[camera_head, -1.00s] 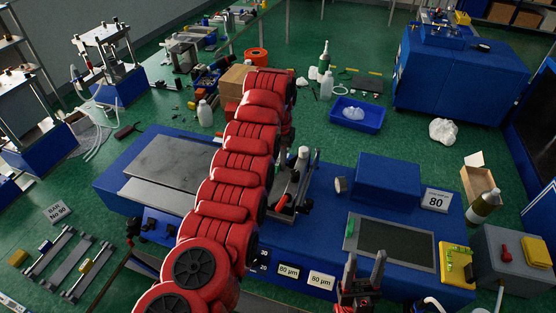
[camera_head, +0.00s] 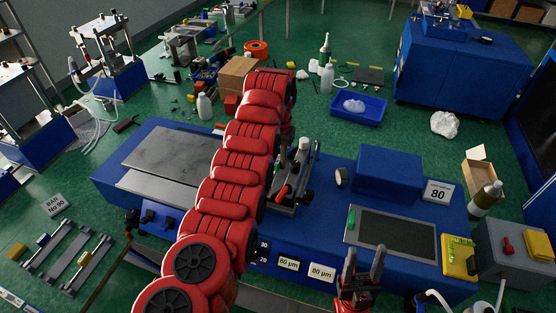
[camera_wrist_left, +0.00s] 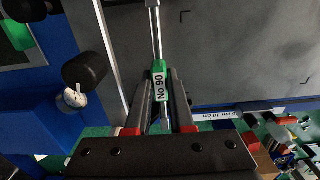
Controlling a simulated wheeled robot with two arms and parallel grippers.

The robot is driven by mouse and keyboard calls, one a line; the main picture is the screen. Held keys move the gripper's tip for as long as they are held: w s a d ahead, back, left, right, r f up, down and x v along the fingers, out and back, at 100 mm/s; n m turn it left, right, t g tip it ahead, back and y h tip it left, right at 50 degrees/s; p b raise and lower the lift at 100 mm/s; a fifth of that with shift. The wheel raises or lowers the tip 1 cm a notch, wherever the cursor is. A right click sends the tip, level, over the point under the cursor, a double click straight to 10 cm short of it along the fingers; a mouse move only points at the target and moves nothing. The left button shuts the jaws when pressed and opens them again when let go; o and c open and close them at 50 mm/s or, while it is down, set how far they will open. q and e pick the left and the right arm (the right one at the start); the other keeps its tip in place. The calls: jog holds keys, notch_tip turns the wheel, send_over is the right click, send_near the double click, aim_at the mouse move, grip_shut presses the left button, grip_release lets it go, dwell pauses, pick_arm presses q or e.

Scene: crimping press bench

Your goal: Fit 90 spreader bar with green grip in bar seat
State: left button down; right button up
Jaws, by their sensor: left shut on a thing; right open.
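In the left wrist view my left gripper (camera_wrist_left: 161,100) is shut on the green grip (camera_wrist_left: 159,68) of the spreader bar, labelled No 90. Its metal rod (camera_wrist_left: 155,25) points away from the gripper above a grey plate. A metal carriage (camera_head: 297,180) with a red-tipped lever stands on the blue machine just right of that arm. I cannot clearly make out the bar seat. My right gripper (camera_head: 363,263) is open and empty in front of the machine.
The blue machine (camera_head: 335,240) has a grey plate (camera_head: 165,160) at left and a dark panel (camera_head: 392,236) at right. Cables run at lower right.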

aim_at(278, 168)
pick_arm(q)
jog(key=shift+b, duration=0.45)
dwell(0.5)
dwell(0.7)
jog(key=shift+b, duration=0.55)
jog(key=shift+f, duration=0.2)
jog(key=shift+f+b, duration=0.3)
jog(key=shift+f, duration=0.05)
jog(key=shift+f+b, duration=0.7)
jog(key=shift+f, duration=0.55)
jog(key=c, duration=0.7)
grip_release()
jog(key=shift+r, duration=0.1)
